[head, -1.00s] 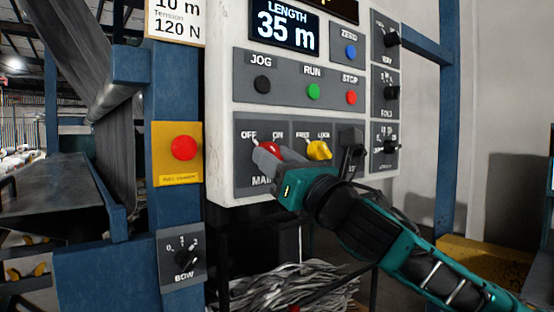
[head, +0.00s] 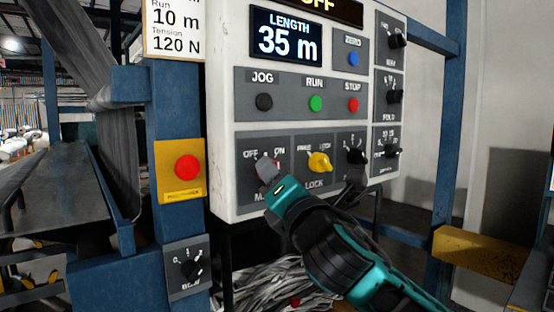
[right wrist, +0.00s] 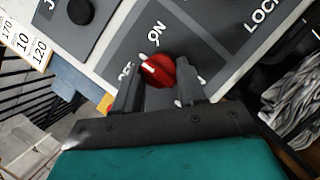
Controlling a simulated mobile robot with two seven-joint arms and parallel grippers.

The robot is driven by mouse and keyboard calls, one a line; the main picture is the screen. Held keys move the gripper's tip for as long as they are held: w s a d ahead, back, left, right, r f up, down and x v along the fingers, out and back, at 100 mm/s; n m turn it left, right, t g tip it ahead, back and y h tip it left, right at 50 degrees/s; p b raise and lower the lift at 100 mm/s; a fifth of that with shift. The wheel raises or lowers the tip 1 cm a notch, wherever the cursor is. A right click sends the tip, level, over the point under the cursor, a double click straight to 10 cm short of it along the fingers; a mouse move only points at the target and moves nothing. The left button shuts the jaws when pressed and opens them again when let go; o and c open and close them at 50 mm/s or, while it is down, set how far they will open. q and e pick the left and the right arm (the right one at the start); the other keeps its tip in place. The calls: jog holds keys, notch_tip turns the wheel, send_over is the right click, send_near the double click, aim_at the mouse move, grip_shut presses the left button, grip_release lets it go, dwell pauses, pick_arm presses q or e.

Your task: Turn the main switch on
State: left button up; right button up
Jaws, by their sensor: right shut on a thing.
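The main switch is a red round knob (right wrist: 158,70) with a white mark, on a grey plate low on the white control panel (head: 226,150). OFF is printed to its upper left and ON to its upper right. In the right wrist view the white mark is on the side of the knob nearer the OFF label. My right gripper (head: 268,172) has its fingers on both sides of the knob, shut on it; in the head view they hide most of it. It also shows in the right wrist view (right wrist: 160,85). My left gripper is not in view.
A yellow lock knob (head: 319,163) and a black knob (head: 355,156) sit just right of the switch. JOG, RUN and STOP buttons (head: 315,103) are above. A red button on a yellow plate (head: 180,192) is on the blue post at left. A display at the top reads OFF.

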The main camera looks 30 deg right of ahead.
pick_arm(q)
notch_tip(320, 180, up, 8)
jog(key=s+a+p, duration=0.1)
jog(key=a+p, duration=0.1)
jog(key=p, duration=0.9)
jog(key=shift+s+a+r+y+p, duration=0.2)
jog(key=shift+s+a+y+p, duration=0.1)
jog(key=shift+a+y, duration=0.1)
pick_arm(e)
jog(key=m+g, duration=0.1)
jog(key=m, duration=0.2)
jog(key=m+g+h, duration=0.1)
jog(key=m, duration=0.3)
jog(key=m+g, duration=0.1)
jog(key=m, duration=0.2)
jog(key=shift+a+r+m+g+h, duration=0.15)
jog(key=shift+r+m+g+h, duration=0.15)
jog(key=shift+r+m+g, duration=0.1)
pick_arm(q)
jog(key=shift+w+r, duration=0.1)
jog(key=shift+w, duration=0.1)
pick_arm(e)
jog(key=o, duration=1)
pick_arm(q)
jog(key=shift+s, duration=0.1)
pick_arm(e)
jog(key=shift+o, duration=0.3)
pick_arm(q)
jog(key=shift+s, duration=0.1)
